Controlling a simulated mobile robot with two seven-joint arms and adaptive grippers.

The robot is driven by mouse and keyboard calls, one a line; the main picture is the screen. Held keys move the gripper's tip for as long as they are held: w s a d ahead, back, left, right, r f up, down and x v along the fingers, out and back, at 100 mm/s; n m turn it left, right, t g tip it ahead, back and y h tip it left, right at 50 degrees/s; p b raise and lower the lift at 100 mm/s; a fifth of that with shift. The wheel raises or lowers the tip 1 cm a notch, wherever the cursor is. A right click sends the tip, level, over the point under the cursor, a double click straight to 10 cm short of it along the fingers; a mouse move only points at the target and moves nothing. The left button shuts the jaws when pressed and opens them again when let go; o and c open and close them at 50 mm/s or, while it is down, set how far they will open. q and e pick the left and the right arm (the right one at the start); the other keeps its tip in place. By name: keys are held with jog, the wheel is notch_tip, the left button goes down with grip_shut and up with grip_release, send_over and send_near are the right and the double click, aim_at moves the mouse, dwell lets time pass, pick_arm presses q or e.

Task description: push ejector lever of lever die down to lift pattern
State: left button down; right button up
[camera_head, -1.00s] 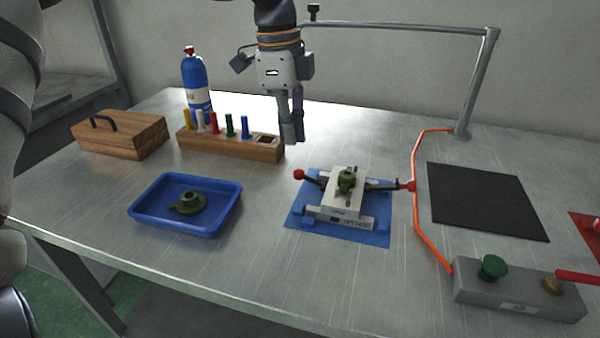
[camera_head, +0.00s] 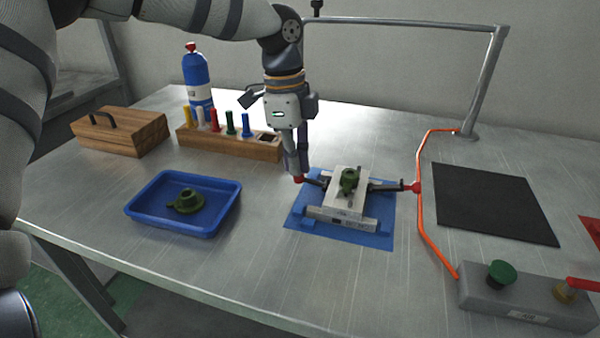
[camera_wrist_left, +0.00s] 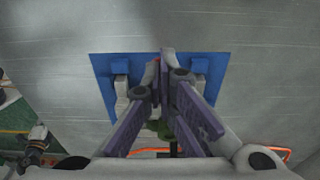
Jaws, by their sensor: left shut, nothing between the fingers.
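The lever die (camera_head: 340,207) is a pale block on a blue mat (camera_head: 378,234) in the head view, with a green pattern (camera_head: 349,180) on top. A dark lever with a red knob (camera_head: 298,179) sticks out on its left, and another lever with a red end (camera_head: 416,187) on its right. My left gripper (camera_head: 300,172) is shut and empty, with its fingertips at the left red knob; whether they touch it is unclear. In the left wrist view, the shut fingers (camera_wrist_left: 165,75) cover most of the die. My right gripper is not in view.
A blue tray (camera_head: 139,215) with a green part (camera_head: 187,201) stands at left. Behind are a wooden rack (camera_head: 225,147) of coloured pegs, a wooden box (camera_head: 120,133) and a blue bottle (camera_head: 196,75). At right are an orange cable (camera_head: 419,215), black mat (camera_head: 495,204) and control box (camera_head: 520,302).

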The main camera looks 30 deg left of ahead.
pick_arm(q)
jog(key=shift+f, duration=0.7)
jog(key=shift+s+a+r+p, duration=0.15)
jog(key=shift+a+r+p, duration=0.1)
jog(key=shift+a+r, duration=0.25)
jog(key=shift+s+a+r+p, duration=0.1)
jog(key=shift+a+r+p, duration=0.15)
jog(key=shift+a, duration=0.45)
jog(key=shift+s+a, duration=0.1)
jog(key=shift+a, duration=0.2)
jog(key=shift+f, duration=0.25)
notch_tip(320, 180, up, 12)
jog(key=a, duration=0.1)
jog(key=shift+s, duration=0.2)
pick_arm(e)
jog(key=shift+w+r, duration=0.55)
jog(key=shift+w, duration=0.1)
